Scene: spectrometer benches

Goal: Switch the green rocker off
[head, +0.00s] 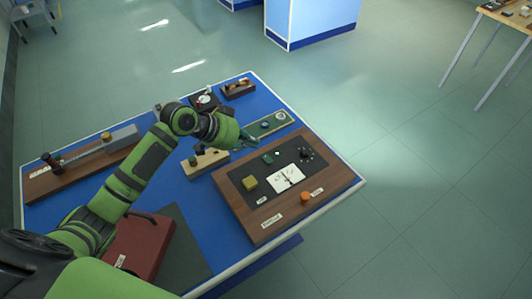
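A wooden panel (238,207) with a black face lies on the blue bench. A small dark green part, which looks like the green rocker (267,158), sits near the far edge of the black face. Whether it is switched on or off is too small to tell. My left gripper (252,142) is just beyond and left of this part, over the far side of the panel, and appears apart from it. Its fingers are small and blurred, so open or shut cannot be told. My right gripper is not in view.
The panel also carries a yellow block (249,183), a white meter (286,178), a black knob (307,153) and an orange button (305,197). A dark red box (140,245) stands front left.

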